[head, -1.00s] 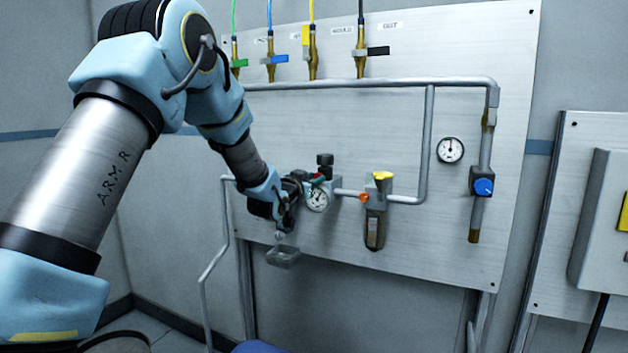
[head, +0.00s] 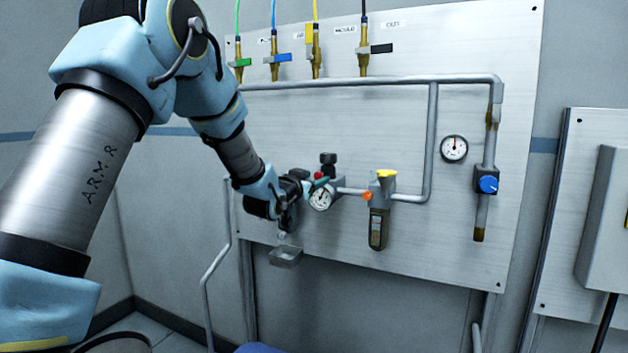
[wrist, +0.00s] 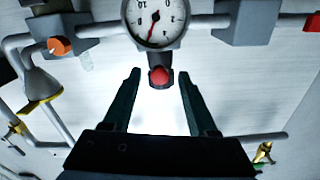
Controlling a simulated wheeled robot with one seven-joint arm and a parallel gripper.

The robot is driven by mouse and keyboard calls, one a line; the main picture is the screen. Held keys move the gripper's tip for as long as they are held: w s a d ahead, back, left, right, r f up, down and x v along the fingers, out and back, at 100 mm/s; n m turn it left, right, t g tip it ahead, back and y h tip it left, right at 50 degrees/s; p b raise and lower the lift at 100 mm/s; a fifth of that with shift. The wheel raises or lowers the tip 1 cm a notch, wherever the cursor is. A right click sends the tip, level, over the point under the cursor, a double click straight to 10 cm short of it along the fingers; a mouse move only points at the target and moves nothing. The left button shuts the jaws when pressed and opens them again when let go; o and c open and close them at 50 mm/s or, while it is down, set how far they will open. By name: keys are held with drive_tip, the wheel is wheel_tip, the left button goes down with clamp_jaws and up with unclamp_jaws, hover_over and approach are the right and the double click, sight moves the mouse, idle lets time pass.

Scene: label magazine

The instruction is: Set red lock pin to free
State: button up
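The red lock pin appears to be the round red end (wrist: 160,76) on a dark stub beside the dial gauge in the wrist view. A small red spot (head: 312,177) by the gauge in the head view may be the same part. My gripper (wrist: 159,78) is open. Its two dark green fingers stand on either side of the red end, with a gap to each. I cannot tell whether the tips reach past it. In the head view my wrist covers the pipework left of the gauge.
The dial gauge (head: 321,197) has a black knob (head: 327,159) above it. A filter with a yellow top (head: 384,175) and an orange knob (head: 367,195) is to the right. A small tray (head: 285,257) sits below my wrist. A blue knob (head: 488,184) is farther right.

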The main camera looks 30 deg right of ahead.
drive_tip(key=b+v, duration=0.3)
drive_tip(key=v, duration=0.7)
drive_tip(key=shift+s+a, duration=0.2)
drive_tip(key=shift+a, duration=0.1)
drive_tip(key=shift+f, duration=0.1)
drive_tip(key=w+a+f+n+g+y+p, duration=0.1)
drive_tip(key=w+a+f+n+y, duration=0.3)
drive_tip(key=a, duration=0.9)
drive_tip(key=s+a+f+n+y+p, duration=0.1)
drive_tip(key=a+f+n+y, duration=0.2)
drive_tip(key=a+f+y, duration=0.65)
drive_tip(key=s+a+f+n+g, duration=0.1)
drive_tip(key=s+a+n+g, duration=0.1)
drive_tip(key=s+a, duration=0.5)
drive_tip(key=s+a+f+n+g+y+p, duration=0.1)
drive_tip(key=s+a+f+n+g, duration=0.1)
drive_tip(key=s+a+g, duration=0.3)
drive_tip(key=s+a+n, duration=0.1)
drive_tip(key=s+a, duration=0.2)
drive_tip(key=a, duration=0.4)
drive_tip(key=shift+s+a+p, duration=0.2)
drive_tip(key=shift+p, duration=0.1)
